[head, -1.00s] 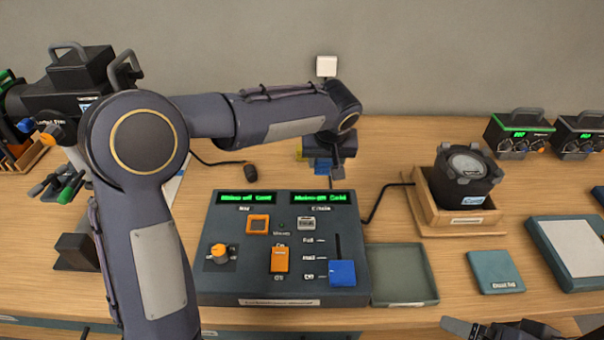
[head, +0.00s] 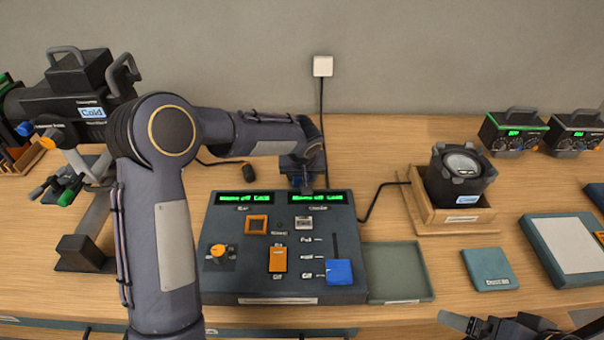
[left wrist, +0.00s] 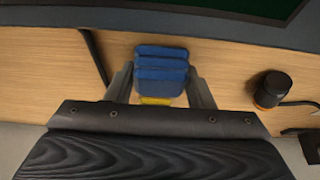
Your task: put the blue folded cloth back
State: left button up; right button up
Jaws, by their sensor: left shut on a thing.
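The blue folded cloth (left wrist: 160,68) shows in the left wrist view as a layered blue stack between the two fingers, with a yellow strip at its near end. My left gripper (left wrist: 160,88) is shut on it. In the head view my left gripper (head: 301,184) hangs just behind the console's back edge, and the cloth is mostly hidden there by the gripper and wrist. A shallow green tray (head: 400,290) sits empty just right of the console. My right gripper (head: 478,326) shows only partly at the bottom edge; its jaw opening is unclear.
The dark console (head: 230,285) has an orange knob, switches and a blue fader cap (head: 339,272). A black round device (head: 460,180) sits in a wooden tray at right, its cable running left. A teal pad (head: 490,270) lies right of the green tray. A stage light (head: 80,100) stands at left.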

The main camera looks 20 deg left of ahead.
pick_arm(q)
jog(key=shift+f, duration=0.15)
jog(key=o, duration=0.9)
jog(key=shift+o, duration=0.2)
